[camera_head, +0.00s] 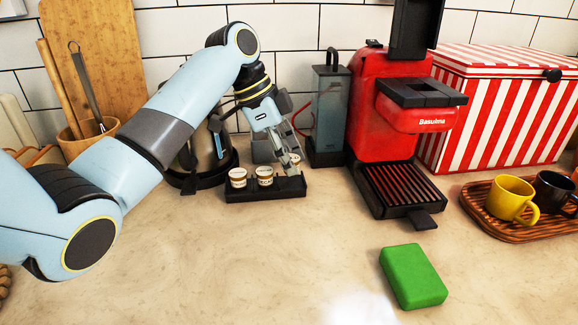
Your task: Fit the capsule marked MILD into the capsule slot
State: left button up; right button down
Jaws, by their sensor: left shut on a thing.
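Several small white capsules with brown bands stand in a black tray (262,192) on the counter; two of them, the left capsule (238,177) and the middle capsule (264,176), show clearly. Their markings are too small to read. My left gripper (290,167) reaches down over the tray's right end and is shut on a capsule (295,158), which its fingers partly hide. The red coffee machine (378,105) stands to the right, with its black top part (415,30) raised above a black front section (422,92). I cannot make out the capsule slot itself. My right gripper is out of view.
A dark water tank (330,110) stands between tray and machine. A kettle (205,150) is behind my left arm. A green sponge (413,276) lies in front.

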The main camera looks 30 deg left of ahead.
pick_arm(q)
notch_tip(320, 180, up, 2)
jog(key=s+d+r+p, duration=0.25)
jog(key=d+r, duration=0.45)
jog(key=d, duration=0.4)
jog(key=shift+d+f+b, duration=0.15)
jog(key=shift+f+b, duration=1.45)
jog(key=shift+f, duration=0.65)
